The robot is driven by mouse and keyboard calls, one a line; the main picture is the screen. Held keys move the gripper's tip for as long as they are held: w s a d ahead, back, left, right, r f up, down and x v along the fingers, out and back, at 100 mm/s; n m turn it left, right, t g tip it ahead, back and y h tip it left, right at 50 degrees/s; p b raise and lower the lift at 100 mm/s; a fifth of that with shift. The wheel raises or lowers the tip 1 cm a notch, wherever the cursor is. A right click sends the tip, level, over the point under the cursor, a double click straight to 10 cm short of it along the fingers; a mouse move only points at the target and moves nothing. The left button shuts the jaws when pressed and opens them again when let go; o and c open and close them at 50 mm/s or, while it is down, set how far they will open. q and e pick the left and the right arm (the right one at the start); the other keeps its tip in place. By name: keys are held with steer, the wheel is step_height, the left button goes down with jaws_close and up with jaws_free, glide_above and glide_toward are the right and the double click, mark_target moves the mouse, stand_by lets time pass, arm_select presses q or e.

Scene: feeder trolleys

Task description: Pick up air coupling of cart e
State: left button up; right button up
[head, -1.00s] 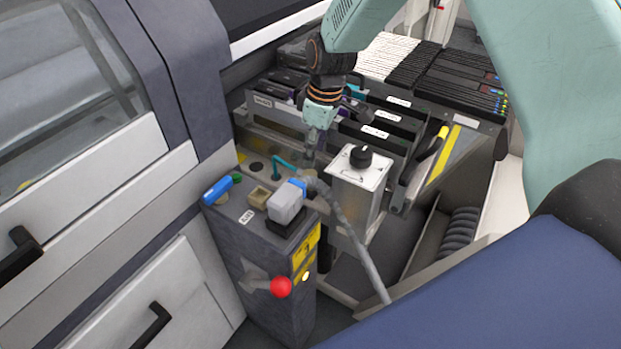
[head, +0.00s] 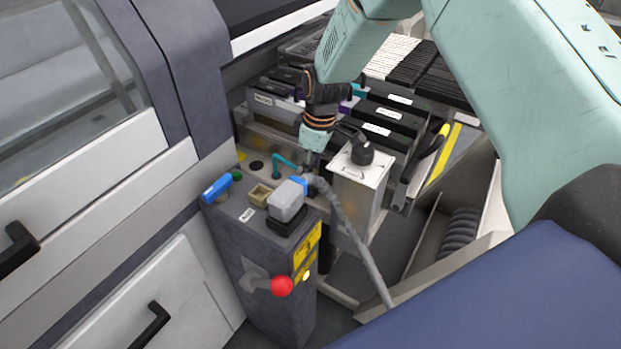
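My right gripper (head: 311,162) comes down from the upper right, its fingers pointing down behind the grey connector block (head: 287,201) with a blue collar. That block sits on top of the dark docking post (head: 262,248), and a grey corrugated hose (head: 354,237) runs from it down to the right. A teal bent tube (head: 284,161) stands just left of my fingertips. I cannot tell for sure which of these parts is the air coupling. My fingertips are small and dark, close to the hose's upper end; whether they touch or grip anything cannot be told. My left gripper is not in view.
A metal box (head: 361,190) with a black knob stands close right of the gripper. Feeder slots (head: 385,125) lie behind. A red-knobbed lever (head: 282,286) sticks out of the post's front. A white cabinet (head: 95,200) closes off the left.

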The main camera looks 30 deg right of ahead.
steer(key=shift+s+r, duration=0.1)
steer(key=shift+s, duration=0.05)
jaws_close()
step_height(320, 180, up, 13)
steer(key=p, duration=0.5)
stand_by(0.8)
